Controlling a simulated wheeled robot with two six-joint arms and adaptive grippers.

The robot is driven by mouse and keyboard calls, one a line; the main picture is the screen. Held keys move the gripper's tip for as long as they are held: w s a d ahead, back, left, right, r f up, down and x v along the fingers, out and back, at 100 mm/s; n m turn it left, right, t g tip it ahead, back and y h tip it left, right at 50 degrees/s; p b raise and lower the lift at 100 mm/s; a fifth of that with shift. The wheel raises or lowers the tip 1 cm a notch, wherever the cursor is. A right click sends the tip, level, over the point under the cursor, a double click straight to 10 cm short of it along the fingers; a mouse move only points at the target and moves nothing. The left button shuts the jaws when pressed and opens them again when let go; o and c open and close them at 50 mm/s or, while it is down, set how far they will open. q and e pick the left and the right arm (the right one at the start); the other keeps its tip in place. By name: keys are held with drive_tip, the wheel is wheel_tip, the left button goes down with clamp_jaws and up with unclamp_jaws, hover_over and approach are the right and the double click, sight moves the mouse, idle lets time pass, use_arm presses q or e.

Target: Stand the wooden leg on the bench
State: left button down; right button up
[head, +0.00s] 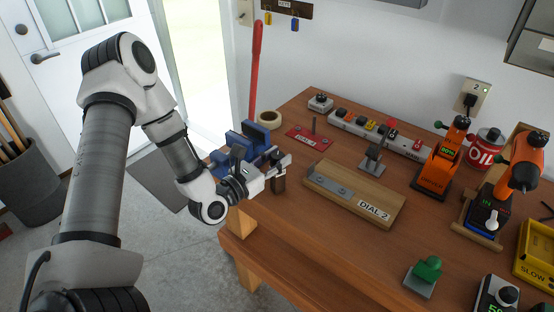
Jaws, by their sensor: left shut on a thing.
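My left gripper (278,168) is over the left part of the brown wooden bench (310,254), beside the blue vise. It is shut on a short, dark brown upright piece, which appears to be the wooden leg (279,184). The fingers cover its upper part. Its lower end is close to the bench top, but I cannot tell whether it touches. My right gripper is not in view.
The blue vise (236,142) is just behind my left gripper. A red plate (298,138) and a power strip (352,123) are farther back. The front-middle bench is clear.

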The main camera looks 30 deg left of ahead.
use_arm(q)
drive_tip(key=shift+s+f, duration=0.1)
drive_tip(key=shift+s, duration=0.05)
drive_tip(key=c, duration=1)
unclamp_jaws()
drive_tip(key=shift+o, duration=1.1)
